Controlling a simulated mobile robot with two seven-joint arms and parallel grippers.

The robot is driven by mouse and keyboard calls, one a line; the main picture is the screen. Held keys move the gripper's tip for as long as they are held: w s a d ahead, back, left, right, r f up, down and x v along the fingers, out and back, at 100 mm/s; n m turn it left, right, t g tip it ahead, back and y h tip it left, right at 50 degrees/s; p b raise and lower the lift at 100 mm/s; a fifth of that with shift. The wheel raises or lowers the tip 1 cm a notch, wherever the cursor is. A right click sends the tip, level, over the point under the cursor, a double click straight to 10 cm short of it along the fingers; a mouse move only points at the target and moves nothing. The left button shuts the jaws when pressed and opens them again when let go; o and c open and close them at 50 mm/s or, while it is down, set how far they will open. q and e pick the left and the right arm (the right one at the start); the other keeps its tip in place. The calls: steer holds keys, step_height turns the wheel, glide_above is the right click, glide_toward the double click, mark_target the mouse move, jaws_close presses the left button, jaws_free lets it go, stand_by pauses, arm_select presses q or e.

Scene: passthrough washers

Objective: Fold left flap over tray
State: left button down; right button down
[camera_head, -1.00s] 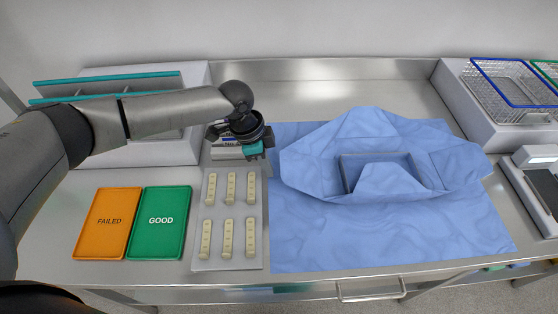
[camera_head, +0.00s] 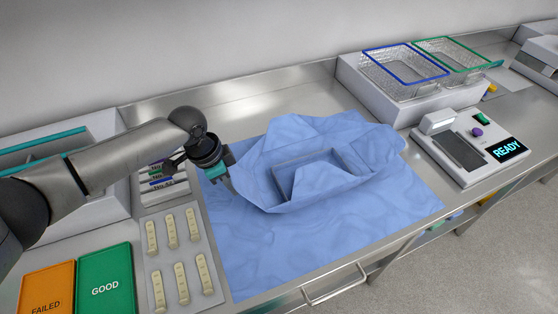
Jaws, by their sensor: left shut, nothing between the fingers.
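A blue wrap sheet (camera_head: 330,240) lies on the steel bench, with its raised folds around a grey tray (camera_head: 290,183). Part of the sheet covers the tray's front right portion; the tray's back and left rim show. The left flap (camera_head: 246,180) stands up beside the tray's left side, not over it. My left gripper (camera_head: 228,182) is shut and empty at the left edge of the sheet, close to the left flap; I cannot tell whether it touches. My right gripper is not in view.
A grey holder with several cream strips (camera_head: 188,284) stands left of the sheet, beside the green GOOD tray (camera_head: 106,284) and orange FAILED tray (camera_head: 46,290). Wire baskets (camera_head: 405,68) and a device reading READY (camera_head: 475,145) stand at right.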

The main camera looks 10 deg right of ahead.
arm_select(q)
steer(key=shift+w+d+r, duration=0.15)
steer(key=shift+w+d, duration=0.05)
steer(key=shift+d, duration=0.4)
steer(key=shift+w+d+r, duration=0.15)
steer(key=shift+d, duration=0.4)
steer(key=shift+w+d+r, duration=0.15)
steer(key=shift+w+d, duration=0.05)
steer(key=shift+d, duration=0.4)
step_height(320, 180, up, 7)
steer(key=d+p, duration=0.1)
steer(key=p, duration=0.6)
steer(key=shift+f, duration=0.15)
steer(key=shift+w, duration=0.15)
